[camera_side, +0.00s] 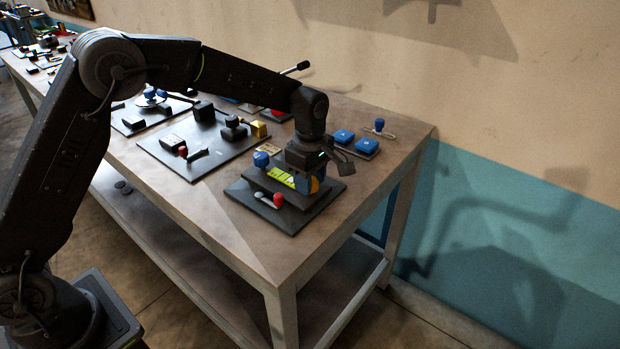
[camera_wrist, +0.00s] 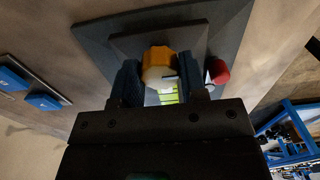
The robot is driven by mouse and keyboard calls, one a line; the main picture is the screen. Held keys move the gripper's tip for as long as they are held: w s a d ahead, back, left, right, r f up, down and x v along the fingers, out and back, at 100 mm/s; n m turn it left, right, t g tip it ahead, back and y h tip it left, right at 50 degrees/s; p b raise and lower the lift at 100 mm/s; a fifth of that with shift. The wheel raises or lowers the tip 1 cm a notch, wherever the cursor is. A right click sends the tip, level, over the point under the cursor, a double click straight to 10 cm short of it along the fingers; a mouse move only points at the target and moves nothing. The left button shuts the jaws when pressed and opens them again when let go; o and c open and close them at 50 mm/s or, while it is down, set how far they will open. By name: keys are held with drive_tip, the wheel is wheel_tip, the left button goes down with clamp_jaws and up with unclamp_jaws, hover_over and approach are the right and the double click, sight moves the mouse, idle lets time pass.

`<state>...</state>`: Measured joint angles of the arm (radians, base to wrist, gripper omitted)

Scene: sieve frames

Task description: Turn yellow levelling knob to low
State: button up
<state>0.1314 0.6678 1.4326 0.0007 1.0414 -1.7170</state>
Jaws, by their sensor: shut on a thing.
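The yellow levelling knob (camera_wrist: 159,58) has a pale front face and sits between the two blue fingers of my gripper (camera_wrist: 160,82) in the wrist view. My gripper is shut on it. In the side view my gripper (camera_side: 307,178) reaches down to the right part of a dark stepped plate (camera_side: 297,221), and only a small yellow-orange bit of the knob shows beside the fingers. A yellow-green strip (camera_side: 279,176) lies left of the fingers. It shows partly below the knob in the wrist view (camera_wrist: 168,92). The knob's setting cannot be read.
On the same plate are a blue knob (camera_side: 261,159) and a red-tipped lever (camera_side: 278,199). Blue buttons (camera_side: 343,136) on a small plate and another blue-topped part (camera_side: 379,125) stand behind. A second dark plate (camera_side: 190,170) with several parts is to the left. The table's front right corner is bare.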

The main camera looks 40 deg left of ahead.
drive_tip(key=o, duration=0.9)
drive_tip(key=shift+r, duration=0.1)
wheel_tip(320, 180, up, 14)
drive_tip(key=shift+f, duration=0.15)
drive_tip(key=s+a+r+m+t, duration=0.1)
drive_tip(key=s+a+r+m, duration=0.2)
drive_tip(key=s, duration=0.4)
drive_tip(key=s+a+r+m+t, duration=0.1)
drive_tip(key=s+r+m+t, duration=0.1)
drive_tip(key=s+r+m, duration=0.3)
drive_tip(key=s+a+f+m+t, duration=0.1)
drive_tip(key=s+f+m, duration=0.1)
drive_tip(key=s, duration=0.4)
drive_tip(key=s+f+m, duration=0.2)
drive_tip(key=s+m, duration=0.2)
drive_tip(key=s, duration=0.1)
drive_tip(key=s+a+f+m+t, duration=0.1)
drive_tip(key=s+f+m, duration=0.2)
drive_tip(key=s, duration=0.3)
drive_tip(key=shift+s+a+m+t, duration=0.3)
drive_tip(key=shift+s+a+m, duration=0.05)
drive_tip(key=shift+m, duration=0.25)
